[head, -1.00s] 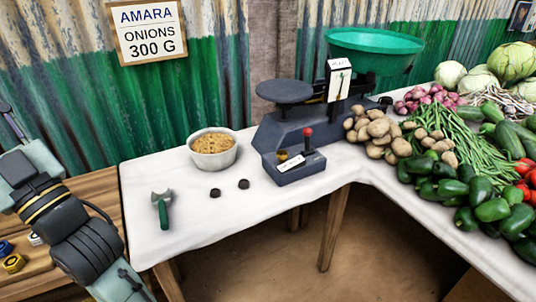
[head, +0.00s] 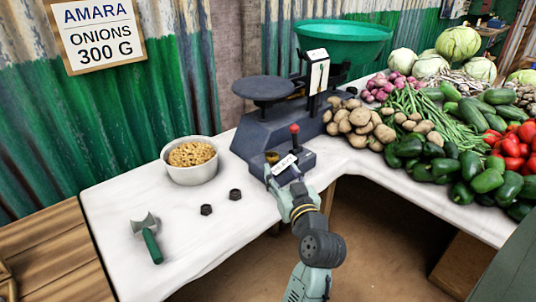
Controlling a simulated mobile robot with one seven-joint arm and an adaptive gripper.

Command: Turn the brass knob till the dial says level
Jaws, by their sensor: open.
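The brass knob (head: 272,158) sits on the small dark control box (head: 305,160) at the front of the scale, left of a red-topped lever (head: 294,130). The dial (head: 318,75) is a white upright card with a dark pointer; its lettering is too small to read now. The dark scale (head: 262,130) carries a flat round plate (head: 263,88) on the left and a green pan (head: 345,40) on the right. My gripper (head: 286,184) is open and empty at the front of the box, just below the knob. Whether it touches the box cannot be told.
A bowl of brown pieces (head: 192,162), two small black weights (head: 220,200) and a green-handled scoop (head: 150,240) lie left on the white tabletop (head: 110,205). Potatoes (head: 358,120) and other vegetables crowd the right. A sign (head: 97,35) reads AMARA ONIONS 300 G.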

